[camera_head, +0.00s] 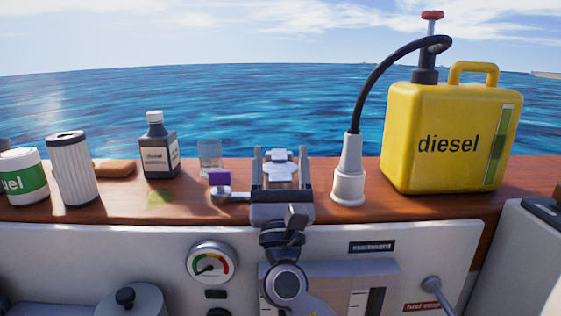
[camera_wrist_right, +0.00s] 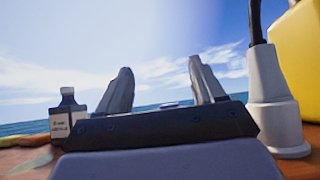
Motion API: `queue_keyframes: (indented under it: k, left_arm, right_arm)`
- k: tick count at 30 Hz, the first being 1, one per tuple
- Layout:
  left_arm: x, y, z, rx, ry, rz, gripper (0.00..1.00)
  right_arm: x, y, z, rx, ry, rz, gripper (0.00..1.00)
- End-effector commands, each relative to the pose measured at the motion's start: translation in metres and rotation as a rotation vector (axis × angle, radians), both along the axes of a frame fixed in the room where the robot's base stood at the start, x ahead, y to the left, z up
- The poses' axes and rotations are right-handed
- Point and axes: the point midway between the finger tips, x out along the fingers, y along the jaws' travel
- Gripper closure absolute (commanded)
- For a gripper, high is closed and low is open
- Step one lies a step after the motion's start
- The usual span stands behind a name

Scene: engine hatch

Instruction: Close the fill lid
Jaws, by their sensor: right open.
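My right gripper (camera_head: 281,160) reaches up from the bottom middle over the wooden ledge, its two fingers apart. In the right wrist view the fingers (camera_wrist_right: 162,92) are also spread, with sky and sea between them. A pale, stepped piece (camera_head: 280,168) shows between the fingers in the head view; I cannot tell whether it is the fill lid or part of something else. A small round metal piece with a bar (camera_head: 221,194) lies just left of the gripper, below a purple block. I cannot clearly identify the fill lid. My left gripper is not in view.
A white spout (camera_head: 348,186) with a black hose stands right of the gripper, by the yellow diesel can (camera_head: 440,170). Left are a dark bottle (camera_head: 158,155), a clear cup (camera_head: 209,153), a white filter (camera_head: 72,175) and a green-labelled can (camera_head: 22,180). A gauge (camera_head: 211,263) is below.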

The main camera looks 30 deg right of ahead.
Motion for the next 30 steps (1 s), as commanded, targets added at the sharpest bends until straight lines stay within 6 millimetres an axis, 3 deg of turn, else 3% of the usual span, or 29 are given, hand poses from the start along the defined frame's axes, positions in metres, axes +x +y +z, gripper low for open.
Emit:
queue_keyframes:
  k: [15,30]
  left_arm:
    - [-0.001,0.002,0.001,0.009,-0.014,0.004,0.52]
    - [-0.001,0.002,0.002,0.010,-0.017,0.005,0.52]
  right_arm:
    - [-0.042,0.023,-0.047,0.000,0.002,0.001,0.32]
    - [-0.044,0.025,-0.048,0.000,0.000,0.001,0.32]
